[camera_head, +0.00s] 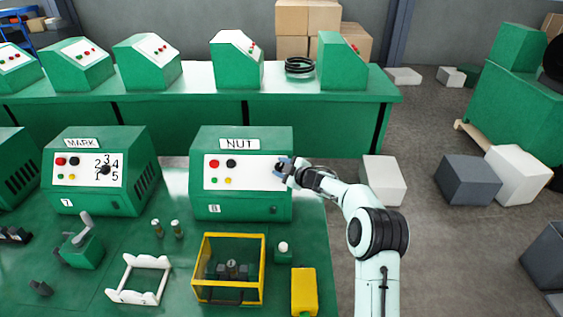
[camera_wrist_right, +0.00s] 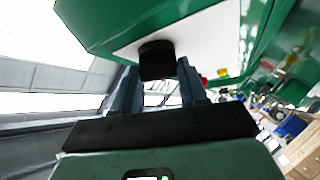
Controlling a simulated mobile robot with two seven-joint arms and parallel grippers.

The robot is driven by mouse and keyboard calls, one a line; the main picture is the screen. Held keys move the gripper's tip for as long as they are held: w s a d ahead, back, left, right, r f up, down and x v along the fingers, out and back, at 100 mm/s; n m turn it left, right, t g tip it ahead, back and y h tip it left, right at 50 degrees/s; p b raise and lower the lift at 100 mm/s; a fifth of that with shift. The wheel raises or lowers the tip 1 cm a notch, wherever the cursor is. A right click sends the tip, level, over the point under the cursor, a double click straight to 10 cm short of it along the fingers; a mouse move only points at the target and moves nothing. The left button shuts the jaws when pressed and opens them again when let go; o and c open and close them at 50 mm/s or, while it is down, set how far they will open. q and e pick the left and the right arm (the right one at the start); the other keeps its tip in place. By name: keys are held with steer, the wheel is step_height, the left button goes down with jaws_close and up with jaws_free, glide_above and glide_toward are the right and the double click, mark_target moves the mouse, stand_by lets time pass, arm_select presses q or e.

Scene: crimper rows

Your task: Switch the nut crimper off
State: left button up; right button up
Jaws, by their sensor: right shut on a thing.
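The nut crimper (camera_head: 240,200) is a green box with a "NUT" label, marked 8, on the green bench. Its white panel (camera_head: 250,170) carries a red and a black button, green and yellow lamps, and at the right a knob that my gripper hides in the head view. My right gripper (camera_head: 282,165) is at the panel's right side. In the right wrist view the black knob (camera_wrist_right: 157,60) sits between the two fingers, and the gripper is shut on it. The knob's pointer setting cannot be read. My left gripper is not in view.
The mark crimper (camera_head: 100,190), marked 7, stands left of it with a numbered dial. In front are a yellow frame (camera_head: 230,235), a white frame (camera_head: 145,262) and a yellow block (camera_head: 304,290). Pale and grey blocks (camera_head: 384,181) lie on the floor at right.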

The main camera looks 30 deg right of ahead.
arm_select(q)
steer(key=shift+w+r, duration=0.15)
arm_select(e)
steer(key=shift+w+r+n+g+y, duration=0.15)
steer(key=shift+n+g+y, duration=0.45)
steer(key=shift+n, duration=0.6)
steer(key=shift+r+n+g+y, duration=0.1)
steer(key=shift+n+g+y, duration=0.3)
steer(key=shift+n+g, duration=0.6)
steer(key=shift+n, duration=0.3)
steer(key=o, duration=1.1)
steer(key=shift+f, duration=0.1)
steer(key=shift+c, duration=0.2)
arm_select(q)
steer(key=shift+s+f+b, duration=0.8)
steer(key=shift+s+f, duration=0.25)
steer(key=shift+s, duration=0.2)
arm_select(e)
steer(key=v, duration=1.3)
steer(key=shift+s, duration=0.25)
